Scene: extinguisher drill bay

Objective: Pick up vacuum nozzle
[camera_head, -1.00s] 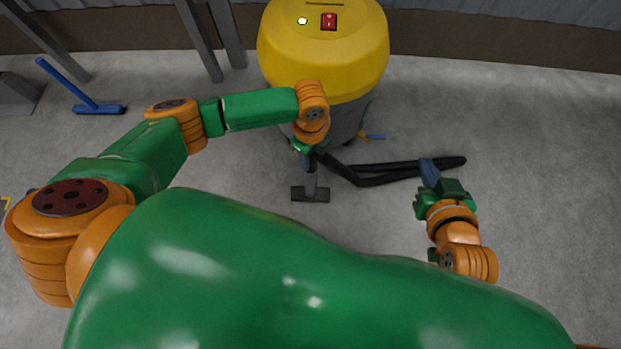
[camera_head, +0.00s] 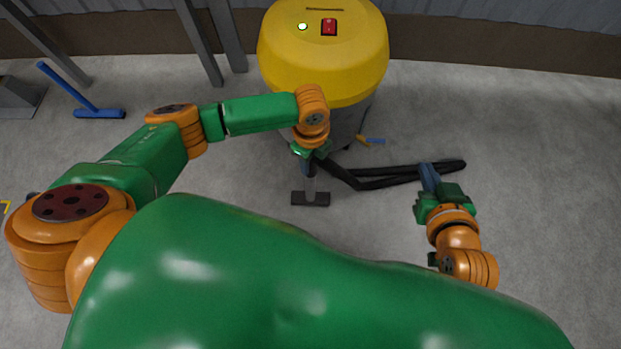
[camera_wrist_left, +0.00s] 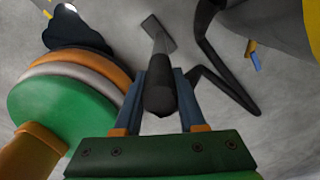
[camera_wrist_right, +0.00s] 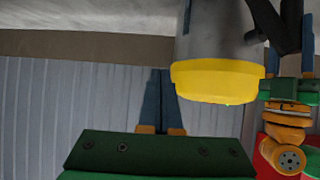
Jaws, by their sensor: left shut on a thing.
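The vacuum nozzle, a grey tube with a dark flat T-shaped foot (camera_head: 310,199), is in front of the yellow vacuum. In the left wrist view its dark rounded top end (camera_wrist_left: 160,92) is between my fingers and its foot (camera_wrist_left: 153,33) points away. My left gripper (camera_head: 308,166) is shut on the nozzle's upper part. Whether the foot touches the floor is unclear. My right gripper (camera_head: 429,176) is empty beside the black hose at the right; its blue fingers (camera_wrist_right: 160,98) are together in the right wrist view.
The yellow vacuum (camera_head: 322,50) with a grey body stands close behind my left gripper. A bent black hose (camera_head: 385,180) lies right of the nozzle. A blue broom (camera_head: 99,113) is at far left. A small blue and orange item (camera_head: 372,140) lies near the vacuum. Floor at right is clear.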

